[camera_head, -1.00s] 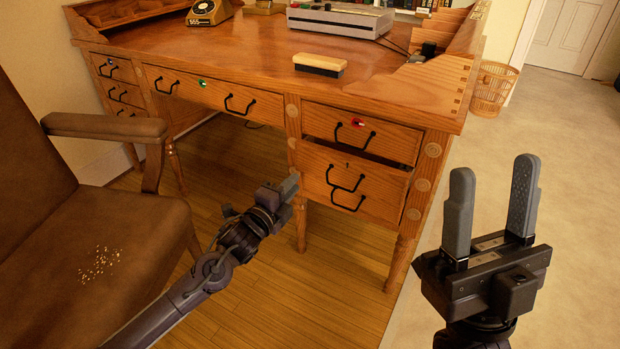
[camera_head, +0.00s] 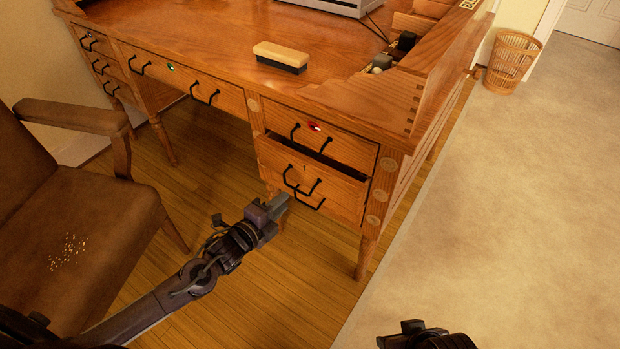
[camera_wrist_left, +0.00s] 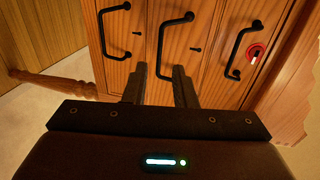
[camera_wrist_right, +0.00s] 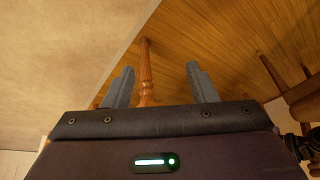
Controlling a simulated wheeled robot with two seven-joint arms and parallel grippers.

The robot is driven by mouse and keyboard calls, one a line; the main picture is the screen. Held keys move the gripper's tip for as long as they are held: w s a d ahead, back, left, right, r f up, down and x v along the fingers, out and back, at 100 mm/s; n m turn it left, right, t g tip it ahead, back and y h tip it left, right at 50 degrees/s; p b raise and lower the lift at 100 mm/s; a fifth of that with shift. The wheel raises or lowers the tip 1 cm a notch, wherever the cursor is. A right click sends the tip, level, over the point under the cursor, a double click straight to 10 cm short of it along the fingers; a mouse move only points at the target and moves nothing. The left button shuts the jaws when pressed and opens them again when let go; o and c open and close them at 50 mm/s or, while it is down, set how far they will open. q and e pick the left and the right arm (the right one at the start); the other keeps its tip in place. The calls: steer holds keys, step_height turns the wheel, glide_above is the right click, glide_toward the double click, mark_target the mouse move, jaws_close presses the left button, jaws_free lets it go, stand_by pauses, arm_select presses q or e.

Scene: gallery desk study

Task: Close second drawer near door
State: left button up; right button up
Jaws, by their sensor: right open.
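The desk's right-hand stack has a top drawer (camera_head: 345,148) with a red lock. Below it the second drawer (camera_head: 345,190) stands partly pulled out, with a dark gap above its front. Its black handle also shows in the left wrist view (camera_wrist_left: 162,50). Another handle (camera_head: 312,205) shows just below. My left gripper (camera_head: 280,203) is low by the left side of this drawer. In the left wrist view its fingers (camera_wrist_left: 158,88) are slightly apart, in front of the middle handle; contact is unclear. My right gripper (camera_wrist_right: 161,86) is open and empty, pointing toward a turned desk leg (camera_wrist_right: 146,75).
A brown armchair (camera_head: 70,215) stands at left, beside my left arm. A block brush (camera_head: 281,56) lies on the desk top (camera_head: 210,45). A wicker basket (camera_head: 512,62) stands at the back right. The pale floor right of the desk is clear.

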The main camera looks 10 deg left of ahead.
mark_target(297, 190)
arm_select(q)
steer(key=b+x, duration=0.2)
steer(key=x, duration=0.5)
steer(key=shift+w+f, duration=0.1)
steer(key=shift+w, duration=0.2)
arm_select(e)
steer(key=shift+w+a+f+t+y, duration=0.15)
steer(key=shift+a+t+y, duration=0.1)
steer(key=shift+a, duration=0.4)
steer(key=shift+w+a+f+t+y, duration=0.1)
steer(key=shift+a+t+y, duration=0.15)
steer(key=shift+a, duration=0.35)
arm_select(q)
jaws_close()
